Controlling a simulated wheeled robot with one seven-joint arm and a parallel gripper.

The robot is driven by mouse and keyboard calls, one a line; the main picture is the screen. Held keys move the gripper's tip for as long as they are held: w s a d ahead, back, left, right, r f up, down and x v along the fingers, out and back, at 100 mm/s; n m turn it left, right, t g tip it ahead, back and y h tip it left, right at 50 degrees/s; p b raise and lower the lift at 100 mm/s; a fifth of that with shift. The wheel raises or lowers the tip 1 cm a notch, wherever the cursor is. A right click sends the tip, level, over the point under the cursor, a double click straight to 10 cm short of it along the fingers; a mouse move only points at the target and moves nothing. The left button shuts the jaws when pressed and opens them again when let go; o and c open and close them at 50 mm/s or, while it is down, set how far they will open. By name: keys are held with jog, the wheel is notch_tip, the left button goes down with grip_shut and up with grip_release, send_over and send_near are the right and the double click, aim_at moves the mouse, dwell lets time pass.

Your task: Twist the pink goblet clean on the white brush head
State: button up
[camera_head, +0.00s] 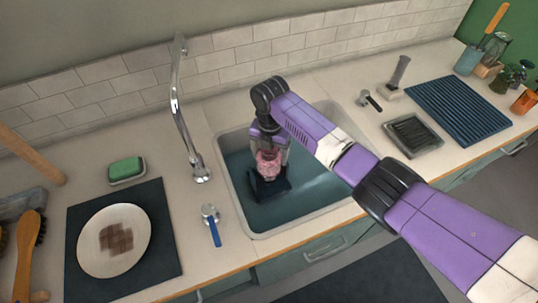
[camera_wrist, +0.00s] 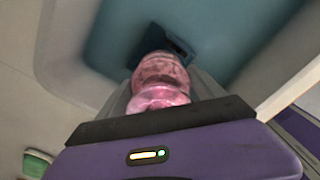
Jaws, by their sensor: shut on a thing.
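The pink goblet (camera_head: 268,163) is in my gripper (camera_head: 270,150) over the left part of the sink (camera_head: 318,200). My gripper points down and is shut on the goblet. In the wrist view the goblet (camera_wrist: 160,78) shows as ribbed pink glass between the fingers, above a dark blue block (camera_wrist: 182,45) on the sink floor. The dark block (camera_head: 268,187) lies right under the goblet in the head view. I cannot tell whether they touch. No white brush head shows; it may be hidden by the goblet.
A chrome tap (camera_head: 180,110) stands left of the sink, with a blue-handled lever (camera_head: 212,225) near it. A green sponge (camera_head: 126,168) and a stained plate (camera_head: 90,255) on a dark mat are at the left. A ribbed blue mat (camera_head: 458,110) lies at the right.

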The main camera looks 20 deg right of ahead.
notch_tip(320, 180, up, 10)
jog(key=p, duration=0.8)
jog(key=shift+r, duration=0.1)
